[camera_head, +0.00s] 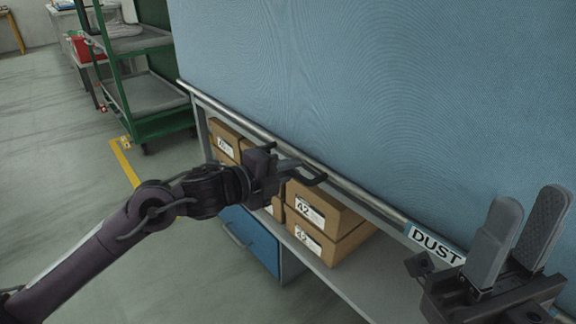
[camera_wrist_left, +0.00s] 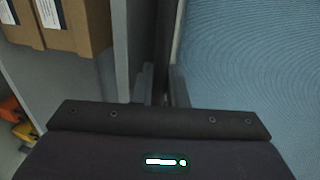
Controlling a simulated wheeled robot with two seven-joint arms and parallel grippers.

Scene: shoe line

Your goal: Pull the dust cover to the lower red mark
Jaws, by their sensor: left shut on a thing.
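The blue dust cover (camera_head: 390,90) hangs down over the front of a shelf rack, with a metal bar (camera_head: 225,115) along its lower edge. A label reading "DUST" (camera_head: 436,245) is on the bar at the right. My left gripper (camera_head: 292,167) is shut on a dark pull handle (camera_head: 318,180) at the bar; its fingers partly hide the grip. The cover (camera_wrist_left: 255,55) also fills the right of the left wrist view. My right gripper (camera_head: 522,222) is open and empty, in front of the cover at the lower right. I see no red mark in either view.
Cardboard boxes (camera_head: 335,218) sit on the grey shelf (camera_head: 365,283) below the bar. A blue cabinet (camera_head: 247,240) is lower down. A green cart (camera_head: 150,125) stands at the back left beside a yellow floor line (camera_head: 125,163). The floor at left is clear.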

